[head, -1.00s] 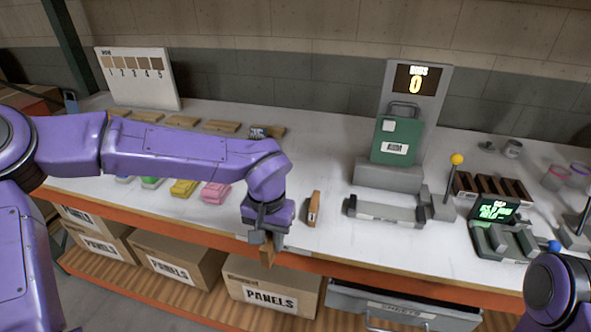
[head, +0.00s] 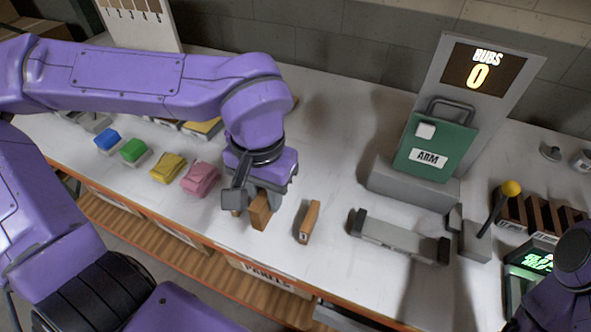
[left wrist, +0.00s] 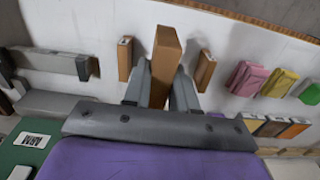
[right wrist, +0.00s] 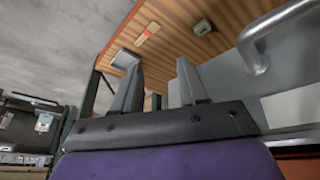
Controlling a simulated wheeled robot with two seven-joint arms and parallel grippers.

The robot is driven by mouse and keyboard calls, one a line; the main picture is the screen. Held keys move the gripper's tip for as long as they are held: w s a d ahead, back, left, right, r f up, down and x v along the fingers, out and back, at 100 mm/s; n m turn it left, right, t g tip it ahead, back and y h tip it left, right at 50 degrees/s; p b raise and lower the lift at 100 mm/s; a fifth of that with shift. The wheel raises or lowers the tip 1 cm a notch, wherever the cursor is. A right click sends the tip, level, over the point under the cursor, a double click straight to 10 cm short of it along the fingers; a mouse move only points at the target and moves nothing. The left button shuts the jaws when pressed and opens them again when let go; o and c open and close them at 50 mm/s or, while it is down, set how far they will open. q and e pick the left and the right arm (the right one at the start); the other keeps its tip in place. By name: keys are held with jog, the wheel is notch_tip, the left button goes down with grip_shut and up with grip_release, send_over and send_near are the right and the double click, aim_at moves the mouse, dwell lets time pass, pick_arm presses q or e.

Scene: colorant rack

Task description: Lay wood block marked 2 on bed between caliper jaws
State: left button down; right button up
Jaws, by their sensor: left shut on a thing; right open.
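A brown wood block (head: 260,212) is between the fingers of my left gripper (head: 254,198), which is shut on it over the table. The left wrist view shows this block (left wrist: 165,66) upright between the two fingers. A second wood block (head: 308,222) stands on the table to its right, and a third (head: 235,212) is partly hidden behind my gripper. I cannot read the number on the held block. The grey caliper bed (head: 398,238), with a dark jaw at each end, is further right and empty. My right gripper (right wrist: 160,82) is open and empty, away from the blocks.
Coloured pieces (head: 167,168) line the left. White tabletop lies clear between blocks and caliper.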

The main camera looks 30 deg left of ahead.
pick_arm(q)
jog(key=w+f, duration=0.2)
jog(key=w, duration=0.1)
jog(key=w+a+f, duration=0.1)
jog(key=w+f, duration=0.2)
jog(key=w+a+f+p, duration=0.1)
jog(key=w+f, duration=0.1)
jog(key=w, duration=0.2)
jog(key=shift+a+f, duration=0.25)
jog(key=shift+f, duration=0.05)
jog(key=f, duration=0.2)
jog(key=w+f, duration=0.1)
jog(key=f, duration=0.1)
jog(key=shift+w+a+f, duration=0.1)
jog(key=shift+a+f, duration=0.05)
jog(key=c, duration=0.9)
grip_release()
jog(key=shift+f, duration=0.1)
